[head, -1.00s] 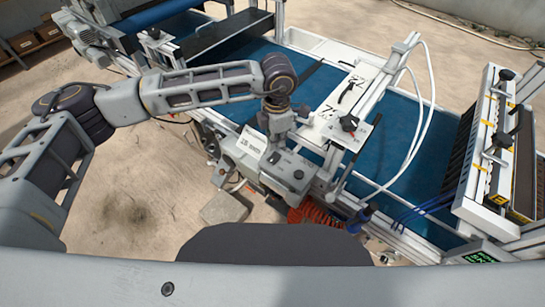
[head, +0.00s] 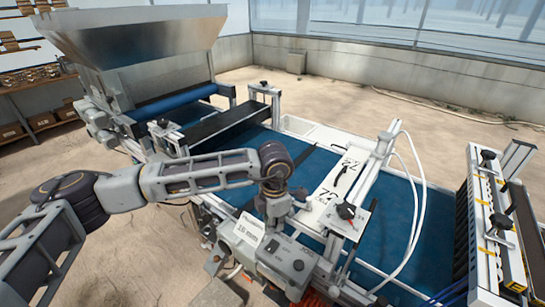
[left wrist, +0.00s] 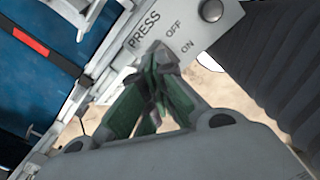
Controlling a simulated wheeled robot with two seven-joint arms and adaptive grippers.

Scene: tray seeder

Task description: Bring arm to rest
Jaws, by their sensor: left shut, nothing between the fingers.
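My left arm (head: 205,172) reaches in from the left over the near side of the seeder, its elbow bent. My left gripper (head: 272,226) points down just above the grey control box (head: 285,262) on the seeder's near edge. In the left wrist view the green-padded fingers (left wrist: 158,62) are shut at their tips with nothing between them. They lie in front of the panel (left wrist: 190,30) marked PRESS, OFF and ON; I cannot tell whether they touch it. My right gripper is not in view.
The blue belt (head: 395,200) runs across the machine, with a white plate (head: 335,190) over it. A large metal hopper (head: 140,45) stands at the back left. A white rail unit (head: 485,220) stands at the right. Bare floor (head: 160,240) lies left of the box.

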